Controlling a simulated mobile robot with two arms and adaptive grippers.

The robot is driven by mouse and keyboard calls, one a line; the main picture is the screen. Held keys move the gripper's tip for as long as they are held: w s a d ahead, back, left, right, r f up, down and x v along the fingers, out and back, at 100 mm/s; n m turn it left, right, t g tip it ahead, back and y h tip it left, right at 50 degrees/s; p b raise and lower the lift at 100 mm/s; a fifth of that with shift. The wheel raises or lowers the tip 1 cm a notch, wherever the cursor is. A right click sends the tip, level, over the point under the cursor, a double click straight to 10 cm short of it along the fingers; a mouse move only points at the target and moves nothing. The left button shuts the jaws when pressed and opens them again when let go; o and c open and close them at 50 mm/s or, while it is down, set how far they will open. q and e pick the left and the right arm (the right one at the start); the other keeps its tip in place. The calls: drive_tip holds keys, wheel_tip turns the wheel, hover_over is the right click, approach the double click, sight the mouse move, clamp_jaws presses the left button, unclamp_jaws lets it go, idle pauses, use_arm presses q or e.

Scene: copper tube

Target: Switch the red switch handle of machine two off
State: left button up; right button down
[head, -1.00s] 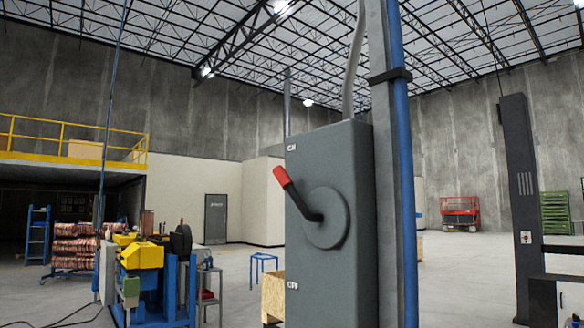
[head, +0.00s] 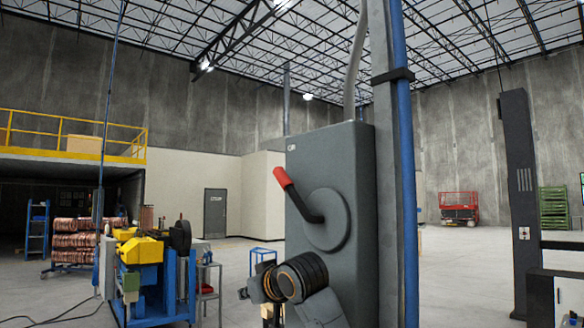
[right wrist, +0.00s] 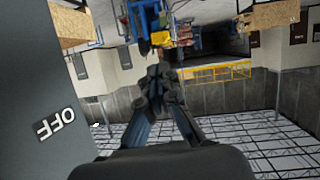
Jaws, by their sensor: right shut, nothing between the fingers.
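The red switch handle (head: 282,177) sits on a round hub on the front of a tall grey switch box (head: 360,200). The handle points up and to the left, nearer the ON label at the top. My right gripper (head: 246,293) is in front of the lower part of the box, below the handle and apart from it. It is shut and empty, as the right wrist view (right wrist: 160,75) also shows. The OFF label (right wrist: 56,125) on the grey box shows upside down in the right wrist view; in the head view my arm hides it. My left gripper is not in view.
A grey column and blue pipe (head: 402,150) stand right behind the box. A blue and yellow machine (head: 150,265) stands further back at the left. A dark post (head: 522,190) is at the right. The floor between is mostly open.

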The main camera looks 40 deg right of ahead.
drive_tip(key=s+d+r+t, duration=0.1)
drive_tip(key=s+r+t, duration=0.1)
drive_tip(key=s+r, duration=1)
drive_tip(key=s+d+r+t, duration=0.2)
drive_tip(key=s+r, duration=1)
drive_tip(key=r, duration=0.5)
drive_tip(key=shift+h, duration=0.4)
drive_tip(key=shift+w+r, duration=0.1)
drive_tip(key=shift+w, duration=0.05)
drive_tip(key=p, duration=0.5)
approach(283, 171)
wheel_tip(283, 171, up, 3)
drive_tip(key=w, duration=0.3)
drive_tip(key=shift+w+f+p, duration=0.5)
drive_tip(key=shift+w+f, duration=0.6)
drive_tip(key=shift+f, duration=0.05)
drive_tip(key=shift+w+d+f, duration=0.2)
drive_tip(key=shift+w+f, duration=0.1)
drive_tip(key=shift+f, duration=0.15)
